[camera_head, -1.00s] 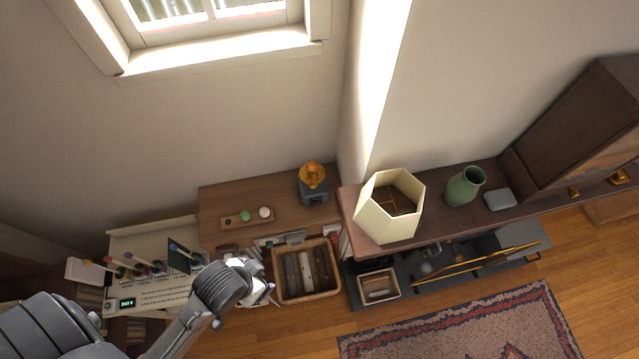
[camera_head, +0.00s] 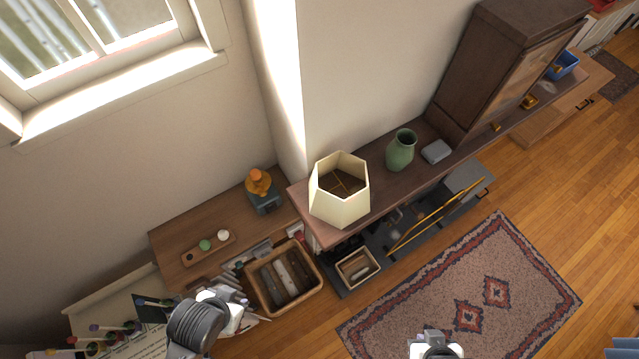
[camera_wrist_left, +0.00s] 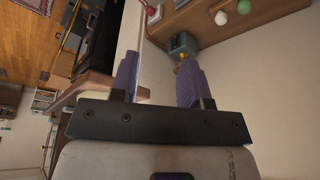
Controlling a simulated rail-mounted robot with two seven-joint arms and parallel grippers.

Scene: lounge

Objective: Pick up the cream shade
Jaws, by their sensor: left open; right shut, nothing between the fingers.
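The cream shade (camera_head: 340,190) is a hollow, faceted lampshade with an open top. It stands on the dark wooden shelf (camera_head: 385,180), near that shelf's left end. My left gripper (camera_head: 252,309) is below and left of the shade in the head view, well apart from it. In the left wrist view its two purple fingers (camera_wrist_left: 158,78) are spread with nothing held between them. I cannot clearly make out the shade in the wrist view. My right gripper (camera_head: 437,350) is at the bottom edge of the head view, far from the shade, shut and partly cut off.
A green vase (camera_head: 401,150) and a grey box (camera_head: 436,152) stand right of the shade. An orange-topped figure (camera_head: 259,189) stands on the lower wooden cabinet to its left. Baskets (camera_head: 262,293) sit below. A tall dark cabinet (camera_head: 490,70) rises at the right. A rug (camera_head: 420,310) covers open floor.

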